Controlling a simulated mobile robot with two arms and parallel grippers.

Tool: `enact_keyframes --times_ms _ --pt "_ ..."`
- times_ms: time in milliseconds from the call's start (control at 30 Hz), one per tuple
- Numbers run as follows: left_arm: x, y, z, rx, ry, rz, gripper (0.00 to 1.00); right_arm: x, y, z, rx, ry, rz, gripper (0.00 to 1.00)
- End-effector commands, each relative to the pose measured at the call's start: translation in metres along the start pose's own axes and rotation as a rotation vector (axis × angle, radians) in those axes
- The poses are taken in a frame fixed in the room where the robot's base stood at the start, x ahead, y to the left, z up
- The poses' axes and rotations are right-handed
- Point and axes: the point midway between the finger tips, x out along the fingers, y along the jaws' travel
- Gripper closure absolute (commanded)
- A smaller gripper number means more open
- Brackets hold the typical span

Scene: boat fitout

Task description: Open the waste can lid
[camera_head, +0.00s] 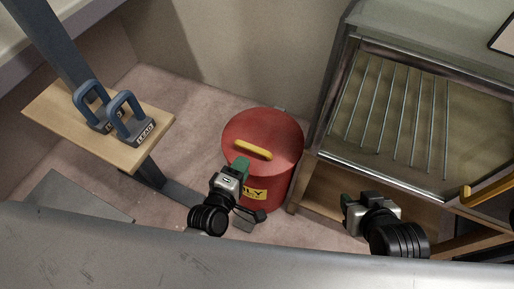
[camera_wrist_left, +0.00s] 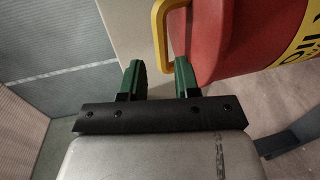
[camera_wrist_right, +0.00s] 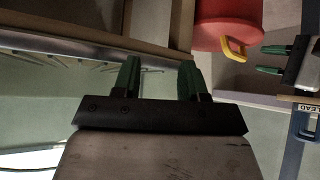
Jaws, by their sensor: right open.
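The red waste can (camera_head: 274,186) stands on the floor at mid view, its round lid (camera_head: 280,132) down. A yellow handle (camera_head: 253,150) sits on the lid, and a yellow label is on the front. My left gripper (camera_head: 240,168) is close to the handle on its near side. In the left wrist view, the left gripper (camera_wrist_left: 158,68) is open, with the yellow handle (camera_wrist_left: 160,35) just ahead, around the gap between the fingertips; contact cannot be told. My right gripper (camera_head: 350,203) is open and empty, right of the can; the right wrist view shows its fingers apart (camera_wrist_right: 158,68).
A wooden board (camera_head: 60,120) with two blue-handled lead weights (camera_head: 134,122) is at the left. A glass-fronted cabinet with a rack (camera_head: 400,120) and a yellow handle (camera_head: 487,189) stands right of the can. A grey surface edge (camera_head: 130,250) crosses the front. Floor is clear behind the board.

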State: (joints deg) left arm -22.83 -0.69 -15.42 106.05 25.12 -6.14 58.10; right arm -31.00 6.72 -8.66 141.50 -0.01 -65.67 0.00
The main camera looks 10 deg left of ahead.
Motion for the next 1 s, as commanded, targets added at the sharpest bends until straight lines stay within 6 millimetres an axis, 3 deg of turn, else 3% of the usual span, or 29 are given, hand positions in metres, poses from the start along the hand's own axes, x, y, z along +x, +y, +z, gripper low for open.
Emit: enact_keyframes --times_ms 233,500,700,1000 --pt "0.042 -0.001 -0.001 0.003 0.001 0.002 0.69 0.008 -0.006 -0.035 -0.003 0.248 -0.014 0.57" --pt "0.081 -0.002 0.0 0.004 0.0 -0.001 0.69 0.002 -0.013 -0.074 -0.003 0.528 -0.032 0.57" --pt "0.095 -0.001 -0.001 0.004 0.0 -0.003 0.69 -0.005 -0.015 -0.089 -0.002 0.645 -0.039 0.57" --pt "0.098 -0.001 0.0 0.005 0.0 -0.004 0.69 -0.007 -0.016 -0.094 -0.002 0.676 -0.041 0.57"
